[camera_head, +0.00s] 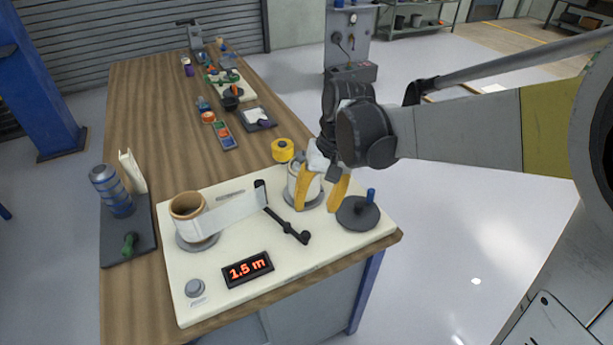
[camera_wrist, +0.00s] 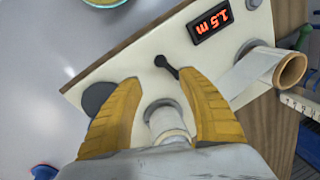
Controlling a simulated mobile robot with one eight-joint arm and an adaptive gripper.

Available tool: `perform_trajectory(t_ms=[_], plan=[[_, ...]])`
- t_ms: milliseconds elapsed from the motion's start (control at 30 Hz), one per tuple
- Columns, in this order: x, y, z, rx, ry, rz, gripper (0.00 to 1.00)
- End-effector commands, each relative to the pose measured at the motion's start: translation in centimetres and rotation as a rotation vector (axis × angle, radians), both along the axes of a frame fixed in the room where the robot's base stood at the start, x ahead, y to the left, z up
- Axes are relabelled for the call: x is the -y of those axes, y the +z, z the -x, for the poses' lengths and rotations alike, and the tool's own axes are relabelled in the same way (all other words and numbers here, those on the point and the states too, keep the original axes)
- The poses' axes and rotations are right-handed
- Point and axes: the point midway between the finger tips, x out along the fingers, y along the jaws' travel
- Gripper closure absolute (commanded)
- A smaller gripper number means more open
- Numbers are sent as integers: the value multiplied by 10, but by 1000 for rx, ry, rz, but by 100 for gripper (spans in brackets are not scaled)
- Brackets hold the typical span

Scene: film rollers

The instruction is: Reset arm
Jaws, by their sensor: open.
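My gripper (camera_head: 322,195) has yellow fingers and hangs over the right part of a cream winding board (camera_head: 220,275). Its fingers are spread around a white film roll (camera_head: 303,180) on the right spindle. In the wrist view the gripper (camera_wrist: 165,100) is open, with the roll (camera_wrist: 165,122) between the fingers; I cannot tell whether they touch it. White film runs from the brown-cored left roll (camera_head: 187,207) toward a black post. A display (camera_head: 247,269) reads 1.5 m. My arm reaches in from the right.
A dark disc with a blue peg (camera_head: 359,212) stands close right of the gripper. A yellow tape roll (camera_head: 283,149) is behind the board. A striped blue cylinder (camera_head: 111,190) and a green-handled tool (camera_head: 129,243) sit on a left tray.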

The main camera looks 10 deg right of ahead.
Motion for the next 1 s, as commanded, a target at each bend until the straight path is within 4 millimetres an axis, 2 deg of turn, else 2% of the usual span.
perform_trajectory(t_ms=[267,367,600,800,1000], plan=[[4,7,7,31,-2,8,52],[12,21,22,98,-6,27,52],[43,52,74,347,-7,108,52],[62,57,106,521,5,174,52],[70,56,119,603,12,208,52]])
